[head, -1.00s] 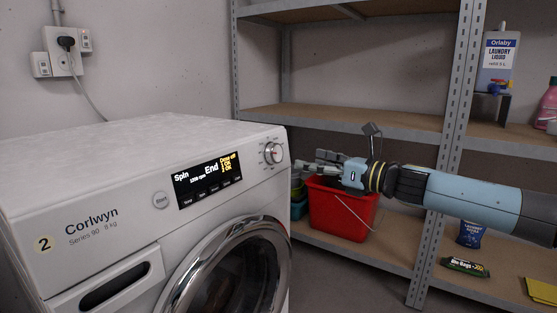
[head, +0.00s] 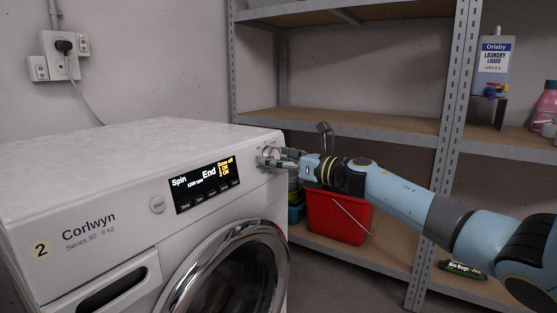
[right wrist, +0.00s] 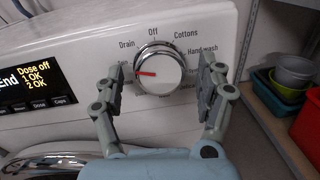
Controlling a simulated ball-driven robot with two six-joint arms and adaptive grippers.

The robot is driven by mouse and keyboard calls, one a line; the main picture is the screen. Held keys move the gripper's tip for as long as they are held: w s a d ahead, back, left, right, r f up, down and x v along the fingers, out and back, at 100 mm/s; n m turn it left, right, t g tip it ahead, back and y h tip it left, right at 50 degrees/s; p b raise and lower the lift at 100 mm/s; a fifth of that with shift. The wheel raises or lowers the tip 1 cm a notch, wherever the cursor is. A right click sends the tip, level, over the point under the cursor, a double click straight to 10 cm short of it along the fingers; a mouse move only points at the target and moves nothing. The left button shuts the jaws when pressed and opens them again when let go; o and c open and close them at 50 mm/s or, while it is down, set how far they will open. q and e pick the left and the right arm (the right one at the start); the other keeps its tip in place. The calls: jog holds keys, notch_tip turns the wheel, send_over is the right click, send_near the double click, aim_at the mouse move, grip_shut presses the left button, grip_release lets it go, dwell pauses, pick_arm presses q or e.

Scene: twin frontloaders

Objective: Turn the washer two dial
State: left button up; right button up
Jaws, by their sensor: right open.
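The washer two (head: 150,200) is white, with a yellow "2" badge and the name Corlwyn. Its round chrome dial (right wrist: 158,70) shows large in the right wrist view, with a red pointer directed left, below the "Drain" label. My right gripper (right wrist: 160,82) is open, with one finger on each side of the dial; I cannot tell whether they touch it. In the head view my right gripper (head: 272,160) partly hides the dial. The display (head: 206,182) reads Spin, End, Dose off. My left gripper is not in view.
A red bucket (head: 338,216) stands on the low shelf behind my right arm. The grey metal shelving (head: 465,110) runs along the back wall and right side. The washer's top is clear.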

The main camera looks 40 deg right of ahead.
jog(key=c, duration=1.2)
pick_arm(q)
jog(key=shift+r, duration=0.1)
pick_arm(e)
jog(key=shift+o, duration=0.2)
